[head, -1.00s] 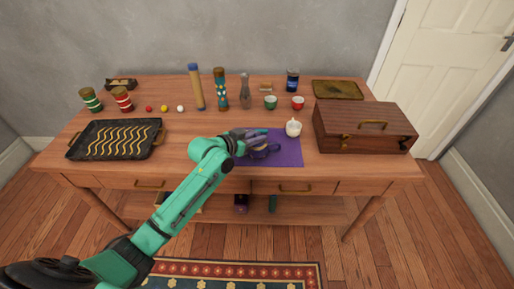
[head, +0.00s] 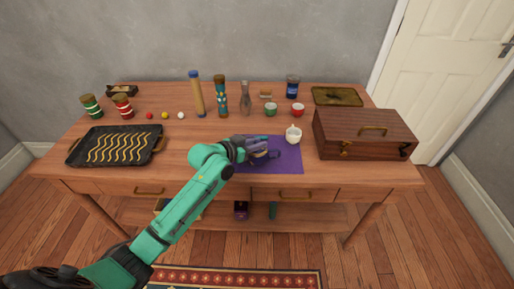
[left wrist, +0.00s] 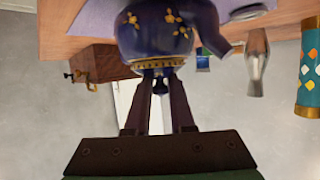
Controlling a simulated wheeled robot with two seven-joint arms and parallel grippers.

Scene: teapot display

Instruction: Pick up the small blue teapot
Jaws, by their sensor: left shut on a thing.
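The small blue teapot (left wrist: 165,35) is dark blue with gold flowers and a gold band. In the left wrist view it appears upside down, its spout to the right. In the head view my left gripper (head: 268,152) covers most of it, above the purple cloth (head: 290,166). My left gripper, also in the left wrist view (left wrist: 160,85), is shut on the teapot at its lid knob. I cannot tell whether the teapot touches the cloth. My right gripper is not in view.
A small white pot (head: 293,135) stands close by at the cloth's back right corner. A wooden box (head: 364,136) is to the right and a black tray (head: 116,146) to the left. Cups, a glass vase (head: 245,98) and tubes stand behind. The table front left of centre is clear.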

